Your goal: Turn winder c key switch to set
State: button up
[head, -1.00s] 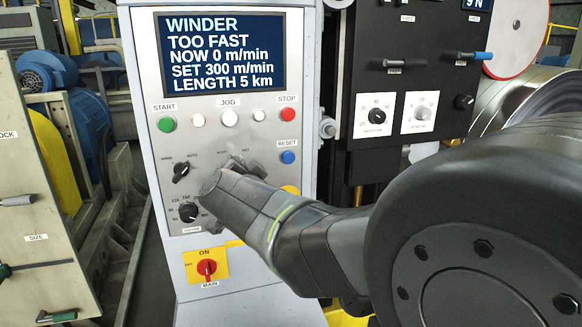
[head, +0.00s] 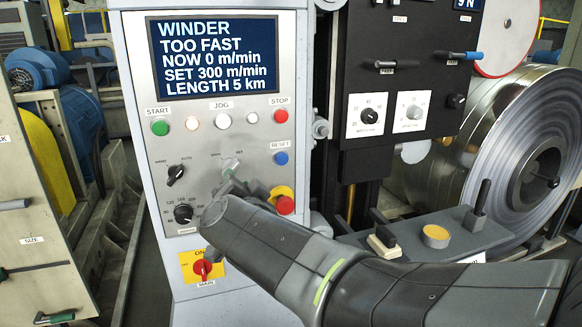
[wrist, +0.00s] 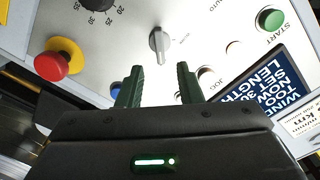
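The winder panel (head: 215,140) stands upright in the head view, its screen reading TOO FAST, SET 300 m/min. The silver key switch (wrist: 158,40) shows in the wrist view, with small lettering beside it. In the head view my arm and fingers mostly hide it; I cannot read its position against the labels. My gripper (wrist: 160,67) is open, with two dark green fingers pointing at the panel. The key switch lies just beyond the fingertips, roughly in line with the gap between them, and appears apart from them. My gripper in the head view (head: 236,184) is partly hidden by my wrist.
Close around stand a black selector (head: 176,174), a speed dial (head: 184,213), a blue RESET button (head: 281,158), a red emergency button (head: 285,204) on a yellow collar and the red main switch (head: 204,268). A steel coil (head: 505,150) is at right.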

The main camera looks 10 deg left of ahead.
aim_at(233, 169)
jog(key=p+v, duration=0.2)
jog(key=v, duration=0.4)
jog(key=shift+s+d, duration=0.2)
jog(key=shift+s, duration=0.15)
jog(key=shift+w+f, duration=0.1)
jog(key=b+x, duration=0.4)
jog(key=x, duration=0.9)
jog(key=shift+w+a+b, duration=0.15)
jog(key=shift+w+b, duration=0.15)
jog(key=shift+b, duration=0.05)
